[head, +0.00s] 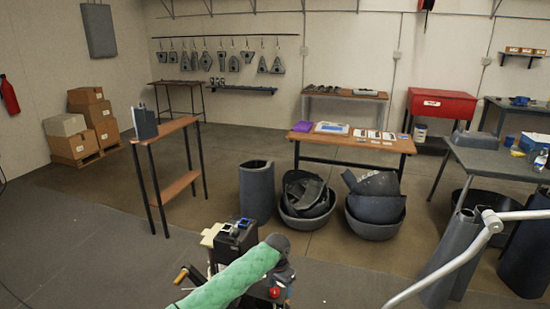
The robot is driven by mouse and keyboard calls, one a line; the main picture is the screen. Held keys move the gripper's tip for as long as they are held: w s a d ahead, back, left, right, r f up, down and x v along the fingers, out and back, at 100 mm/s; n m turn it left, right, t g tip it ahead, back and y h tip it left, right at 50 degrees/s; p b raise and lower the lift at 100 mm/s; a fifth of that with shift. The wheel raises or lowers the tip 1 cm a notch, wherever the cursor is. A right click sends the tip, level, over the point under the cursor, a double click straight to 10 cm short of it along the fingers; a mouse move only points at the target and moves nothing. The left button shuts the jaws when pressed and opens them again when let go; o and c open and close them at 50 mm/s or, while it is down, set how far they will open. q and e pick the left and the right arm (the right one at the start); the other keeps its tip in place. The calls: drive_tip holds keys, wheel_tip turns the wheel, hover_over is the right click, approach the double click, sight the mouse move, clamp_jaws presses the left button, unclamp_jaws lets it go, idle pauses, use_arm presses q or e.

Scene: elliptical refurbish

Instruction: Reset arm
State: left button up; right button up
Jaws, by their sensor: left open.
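A green padded bar (236,278) rises from the bottom edge toward the middle, with a dark rounded end. Beside it is a black box-like part (237,234) with small blue-and-white faces and a beige piece at its left. My left gripper (284,268) is open, dark and hard to make out close to the padded bar's upper end. I cannot tell whether it touches the bar. A bare bent grey bar (466,255) enters at the lower right. My right gripper is not in view.
Behind stand a narrow wooden-topped table (168,129), a grey cylinder (256,192), two tubs of dark scrap (306,195) (375,205) and a longer table (352,140). A grey table (488,160) and dark cylinders fill the right.

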use_arm(q)
drive_tip(key=s+f+n+t+h, duration=0.1)
drive_tip(key=s+f+h, duration=0.25)
drive_tip(key=s, duration=1.75)
drive_tip(key=s+a+r+n+t+y, duration=0.1)
drive_tip(key=s+a+r+n+y, duration=0.15)
drive_tip(key=s+a, duration=1)
drive_tip(key=s+a+r+n+t+y, duration=0.15)
drive_tip(key=s+a+r, duration=0.25)
drive_tip(key=s+a, duration=0.8)
drive_tip(key=s+d+f, duration=0.1)
drive_tip(key=s+f, duration=0.1)
drive_tip(key=f, duration=1)
drive_tip(key=s+d+f+g, duration=0.1)
drive_tip(key=s+d+f, duration=0.1)
drive_tip(key=f, duration=1.1)
drive_tip(key=s+d+f+g, duration=0.1)
drive_tip(key=d+f, duration=0.1)
drive_tip(key=f, duration=1)
drive_tip(key=shift+s+f+n, duration=0.25)
drive_tip(key=shift+s+n, duration=0.15)
drive_tip(key=shift+d+h, duration=0.1)
drive_tip(key=shift+h, duration=0.15)
